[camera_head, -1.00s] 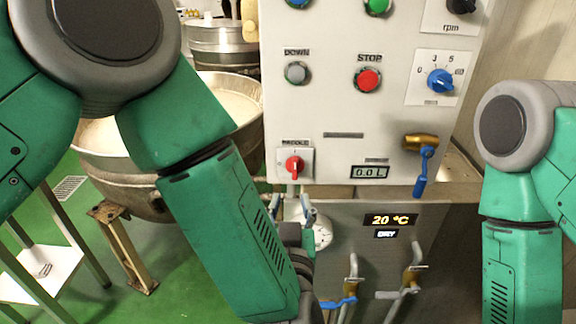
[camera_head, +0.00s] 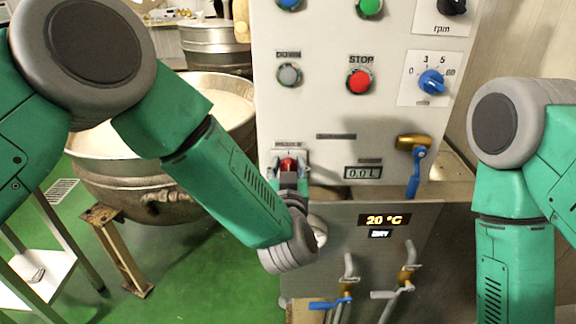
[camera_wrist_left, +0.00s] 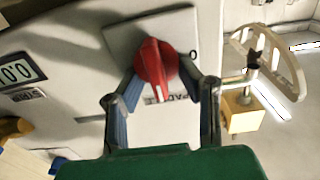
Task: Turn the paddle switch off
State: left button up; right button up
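The paddle switch is a red knob (camera_head: 288,163) on a pale square plate, low at the left side of the panel. In the left wrist view the red knob (camera_wrist_left: 155,63) has a white line towards its lower end. A "0" shows beside it, and the PADDLE label below is partly covered. My left gripper (camera_head: 290,178) is in front of the switch and hides its lower part. In the wrist view my left gripper (camera_wrist_left: 160,76) is open, its fingers on either side of the knob; contact is not clear. My right arm shows at the right, its gripper out of frame.
The panel carries a red STOP button (camera_head: 359,82), a grey DOWN button (camera_head: 289,75) and a blue speed dial (camera_head: 431,82). A blue-handled valve (camera_head: 416,168) is right of the switch. Below are two taps. A large kettle (camera_head: 150,190) stands left.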

pick_arm(q)
jog(key=shift+d, duration=0.1)
grip_shut()
jog(key=n, duration=0.2)
jog(key=n+b, duration=0.1)
jog(key=shift+a+f+n, duration=0.2)
jog(key=shift+a+n, duration=0.05)
jog(key=shift+n, duration=0.15)
jog(key=n, duration=0.1)
jog(key=n+b, duration=0.1)
jog(key=n, duration=0.1)
jog(key=shift+a+f+n, duration=0.15)
jog(key=shift+a+n, duration=0.05)
jog(key=shift+n, duration=0.1)
jog(key=n+b, duration=0.2)
jog(key=n, duration=0.1)
jog(key=n+b, duration=0.1)
jog(key=n, duration=0.1)
jog(key=shift+a+f, duration=0.15)
jog(key=shift+f, duration=0.15)
jog(key=n, duration=0.1)
jog(key=n+b, duration=0.1)
jog(key=n, duration=0.1)
jog(key=n+b, duration=0.1)
jog(key=n, duration=0.1)
jog(key=shift+s+f, duration=0.1)
jog(key=shift+f, duration=0.15)
jog(key=shift+n, duration=0.3)
jog(key=shift+f, duration=0.1)
